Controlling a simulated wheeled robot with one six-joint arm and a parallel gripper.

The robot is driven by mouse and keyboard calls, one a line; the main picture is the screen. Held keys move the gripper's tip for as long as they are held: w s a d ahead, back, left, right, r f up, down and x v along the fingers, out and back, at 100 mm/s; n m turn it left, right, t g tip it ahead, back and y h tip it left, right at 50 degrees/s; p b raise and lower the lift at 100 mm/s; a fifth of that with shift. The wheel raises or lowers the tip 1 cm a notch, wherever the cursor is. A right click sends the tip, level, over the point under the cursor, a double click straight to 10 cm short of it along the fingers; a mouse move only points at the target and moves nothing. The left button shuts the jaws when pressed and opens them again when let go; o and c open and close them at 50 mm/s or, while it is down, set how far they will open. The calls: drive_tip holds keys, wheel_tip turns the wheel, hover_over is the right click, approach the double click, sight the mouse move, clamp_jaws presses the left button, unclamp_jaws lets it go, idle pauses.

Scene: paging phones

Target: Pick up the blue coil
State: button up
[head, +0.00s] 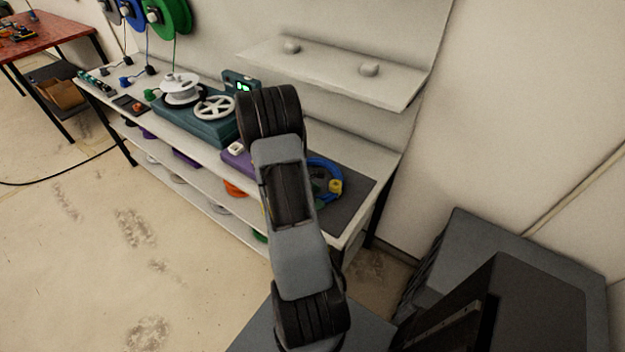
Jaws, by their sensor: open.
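A blue coil (324,163) lies on a dark mat (357,192) at the right end of the white workbench. A yellow piece (335,186) sits at its right side. My arm crosses in front and hides the coil's left part. My gripper does not show in the head view; it is hidden behind my arm or out of frame.
A teal winding machine (206,125) with white reels stands left of my arm on the bench (365,160). A purple object (236,162) lies beside my arm. A shelf (335,72) hangs above. Spools (165,15) hang on the wall.

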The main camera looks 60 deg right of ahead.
drive_tip(key=shift+c, duration=0.3)
clamp_jaws()
drive_tip(key=shift+r, duration=0.2)
